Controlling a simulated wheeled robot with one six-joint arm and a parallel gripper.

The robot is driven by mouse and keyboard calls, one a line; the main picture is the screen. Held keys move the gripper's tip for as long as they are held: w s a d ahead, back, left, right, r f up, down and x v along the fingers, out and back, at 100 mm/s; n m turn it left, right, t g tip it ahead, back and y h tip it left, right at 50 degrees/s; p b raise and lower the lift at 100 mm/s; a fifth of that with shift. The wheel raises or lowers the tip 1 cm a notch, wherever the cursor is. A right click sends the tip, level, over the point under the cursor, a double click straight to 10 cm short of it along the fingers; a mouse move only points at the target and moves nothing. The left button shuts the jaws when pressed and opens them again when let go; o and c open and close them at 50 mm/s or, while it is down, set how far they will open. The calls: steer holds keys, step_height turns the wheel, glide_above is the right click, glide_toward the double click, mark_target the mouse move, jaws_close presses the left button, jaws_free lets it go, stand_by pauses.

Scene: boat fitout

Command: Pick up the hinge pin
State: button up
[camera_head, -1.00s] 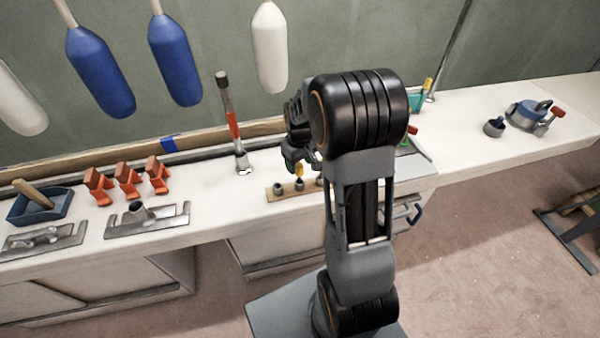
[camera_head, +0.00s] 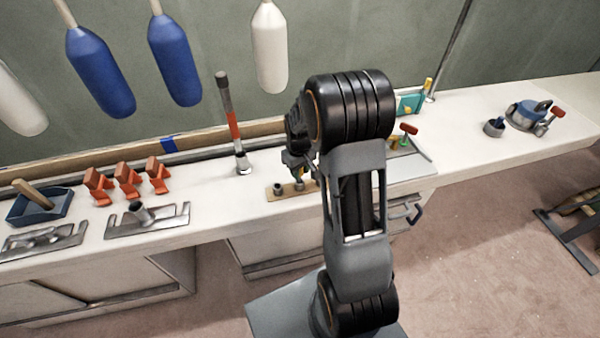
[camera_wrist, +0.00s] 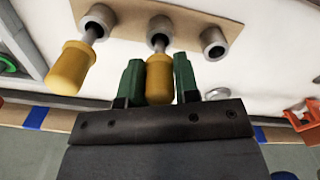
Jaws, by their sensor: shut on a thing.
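The hinge pin (camera_wrist: 159,80) has a yellow handle and a grey metal shaft. In the wrist view it stands between the two green fingers of my gripper (camera_wrist: 158,84), which are shut on the handle. Its shaft reaches the middle socket of a wooden strip (camera_wrist: 185,22); I cannot tell how deep it sits. A second yellow-handled pin (camera_wrist: 70,68) stands in the left socket. The right socket (camera_wrist: 213,42) is empty. In the head view my gripper (camera_head: 297,165) is over the strip (camera_head: 281,191) on the bench, and my arm hides part of it.
A hammer-like tool (camera_head: 233,125) stands upright left of the strip. Orange clamps (camera_head: 128,184), metal plates (camera_head: 147,222) and a blue tray (camera_head: 40,208) lie further left. A green box (camera_head: 411,103) and red-handled tool (camera_head: 408,129) are to the right. Fenders (camera_head: 175,62) hang behind.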

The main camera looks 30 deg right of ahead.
steer(key=shift+c, duration=1.3)
